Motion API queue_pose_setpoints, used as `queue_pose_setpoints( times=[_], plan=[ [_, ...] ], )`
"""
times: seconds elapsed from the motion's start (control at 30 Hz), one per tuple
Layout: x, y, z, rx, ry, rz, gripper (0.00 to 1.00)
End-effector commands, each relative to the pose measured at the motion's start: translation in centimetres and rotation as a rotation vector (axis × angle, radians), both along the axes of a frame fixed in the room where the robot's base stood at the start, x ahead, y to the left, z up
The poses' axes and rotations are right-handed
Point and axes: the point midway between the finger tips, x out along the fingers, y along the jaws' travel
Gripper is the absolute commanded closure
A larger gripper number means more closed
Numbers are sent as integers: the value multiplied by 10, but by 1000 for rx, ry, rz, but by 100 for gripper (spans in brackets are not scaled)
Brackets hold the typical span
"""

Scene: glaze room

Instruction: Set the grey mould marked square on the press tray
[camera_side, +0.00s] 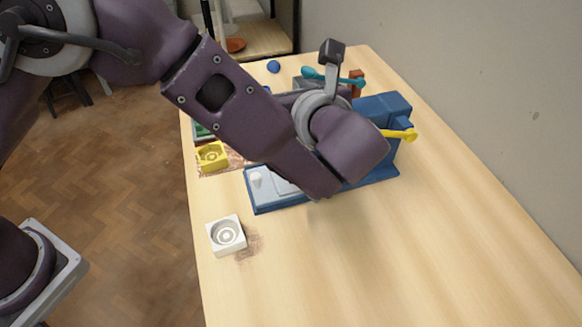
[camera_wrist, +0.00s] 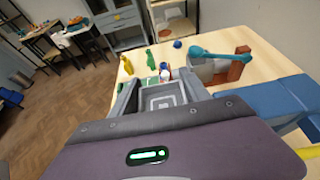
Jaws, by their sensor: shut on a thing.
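In the wrist view the grey mould (camera_wrist: 164,98), with nested square rings on its face, sits between the two fingers of my gripper (camera_wrist: 160,88), which is shut on it. In the side view my wrist hides the gripper and mould. The blue press (camera_side: 382,108) stands beyond my wrist, with a yellow handle (camera_side: 400,135). Its low blue base (camera_side: 262,206) reaches out to the left with a pale grey plate on top, which looks like the press tray. My wrist covers part of it.
A white mould with round rings (camera_side: 226,235) lies near the left table edge, and a yellow mould (camera_side: 212,155) lies farther back. A teal ladle (camera_wrist: 220,54) rests on a grey pot by a red-brown block (camera_wrist: 239,62). The table's near right is clear.

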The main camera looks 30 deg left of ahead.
Motion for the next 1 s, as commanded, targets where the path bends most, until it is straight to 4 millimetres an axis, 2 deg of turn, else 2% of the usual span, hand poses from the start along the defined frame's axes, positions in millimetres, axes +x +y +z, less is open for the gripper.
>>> queue_pose_setpoints(
  times=[0.1, 0.2, 0.3, 0.47, 0.7, 1.0],
  plan=[
    [-1, 1, -44, 5, 7, 0, 95],
    [-1, 1, -77, 5, 6, 0, 95],
    [0, 1, -102, 2, 4, 0, 95],
    [0, 0, -121, 0, 1, 0, 95],
    [0, 0, -159, 0, 1, 0, 95],
    [0, 0, -161, -1, 1, 0, 95]
  ],
)
